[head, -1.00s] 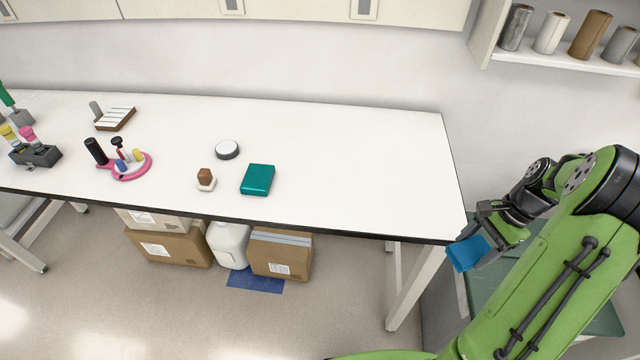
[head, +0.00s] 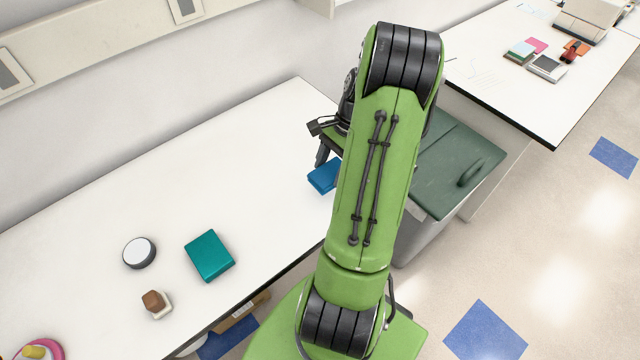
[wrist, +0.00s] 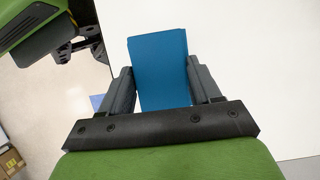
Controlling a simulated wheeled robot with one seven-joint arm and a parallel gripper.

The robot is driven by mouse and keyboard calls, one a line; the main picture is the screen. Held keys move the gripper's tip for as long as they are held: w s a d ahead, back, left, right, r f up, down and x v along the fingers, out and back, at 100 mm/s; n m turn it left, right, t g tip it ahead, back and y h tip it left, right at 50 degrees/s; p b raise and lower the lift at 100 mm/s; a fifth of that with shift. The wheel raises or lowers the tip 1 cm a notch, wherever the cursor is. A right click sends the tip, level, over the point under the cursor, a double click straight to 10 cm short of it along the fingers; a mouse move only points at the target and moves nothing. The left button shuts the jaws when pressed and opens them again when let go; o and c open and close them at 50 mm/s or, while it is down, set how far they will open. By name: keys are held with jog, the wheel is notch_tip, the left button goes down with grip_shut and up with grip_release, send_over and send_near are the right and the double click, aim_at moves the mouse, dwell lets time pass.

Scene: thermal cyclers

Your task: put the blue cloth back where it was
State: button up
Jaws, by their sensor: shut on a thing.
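The blue cloth (head: 324,176) is a flat, folded-looking blue piece at the right part of the white bench. It also shows in the wrist view (wrist: 160,68), between the two dark fingers. My gripper (wrist: 160,88) is shut on it. In the head view my gripper (head: 322,158) is partly hidden behind my green arm. The cloth appears over the bench top near its right end; I cannot tell whether it touches the surface.
The white bench (head: 240,140) is clear around the cloth. A teal box (head: 209,255), a round white-topped dark object (head: 139,252) and a brown-and-white block (head: 156,303) stand to the left. A lidded grey bin (head: 450,165) stands between the benches.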

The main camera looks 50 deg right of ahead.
aim_at(330, 181)
notch_tip(330, 181, down, 5)
jog(key=shift+w+f+b, duration=0.1)
jog(key=shift+w+b, duration=0.05)
jog(key=shift+b, duration=0.2)
jog(key=o, duration=1.1)
jog(key=shift+f, duration=0.15)
